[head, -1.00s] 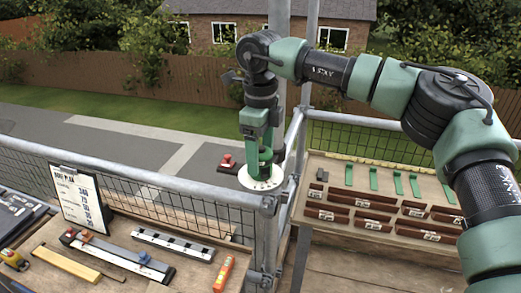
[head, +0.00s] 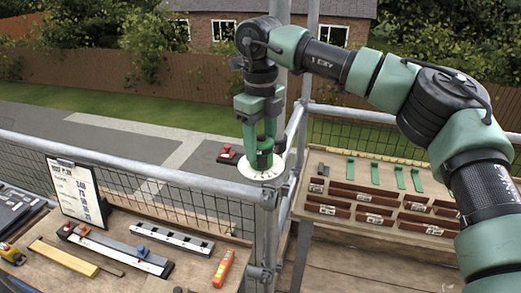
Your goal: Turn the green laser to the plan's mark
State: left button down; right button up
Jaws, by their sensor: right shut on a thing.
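The green laser (head: 264,158) stands on a round white dial (head: 250,169) with small marks, on top of the scaffold corner post. Only its dark lower part shows clearly; the fingers cover much of it. My right gripper (head: 262,150) points straight down over the dial and is shut on the laser. The plan (head: 76,190) is a white sheet on a clipboard at the left, with large printed figures; its small writing is too blurred to read. My left gripper is not in view.
The bench at left holds a straightedge tool (head: 115,250), a slotted rail (head: 172,240), an orange level (head: 223,268) and a yellow-handled tool (head: 65,257). A board (head: 330,236) at right carries brown tiles and green hooks. Scaffold rails (head: 130,170) flank the post.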

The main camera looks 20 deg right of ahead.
jog(key=shift+r, duration=0.1)
jog(key=o, duration=1.4)
notch_tip(320, 180, up, 7)
jog(key=shift+a+f+b, duration=0.1)
jog(key=shift+f+b, duration=0.05)
jog(key=shift+b, duration=0.75)
jog(key=shift+r, duration=0.55)
